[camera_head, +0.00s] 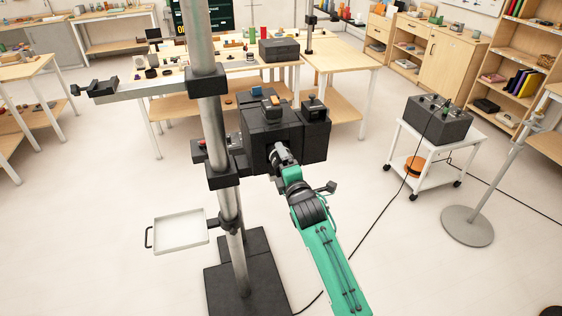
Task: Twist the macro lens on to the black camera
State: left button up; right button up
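The black camera (258,135) is a large boxy body mounted at the middle of a tall metal column. My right arm, green with dark joints, reaches up from the bottom right to the camera's near face. My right gripper (281,154) is at that face, small and foreshortened. Grey and black round parts show there, but I cannot tell lens from gripper or wrist. The macro lens cannot be told apart with certainty, nor can I see whether it touches the camera mount. The fingers' opening is hidden. My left gripper is not in view.
The metal column (205,110) stands left of the camera, on a dark base (248,285). A pale tray (181,230) juts out left from it. A white cart (432,165) with a dark control box (438,120) stands at right. Cables cross the floor. Worktables stand behind.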

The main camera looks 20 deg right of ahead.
jog(key=shift+s+d+f, duration=0.1)
jog(key=shift+s+f, duration=0.05)
jog(key=shift+s, duration=0.3)
jog(key=s+b, duration=0.4)
jog(key=s, duration=0.9)
jog(key=shift+d+b, duration=0.15)
jog(key=shift+b, duration=0.25)
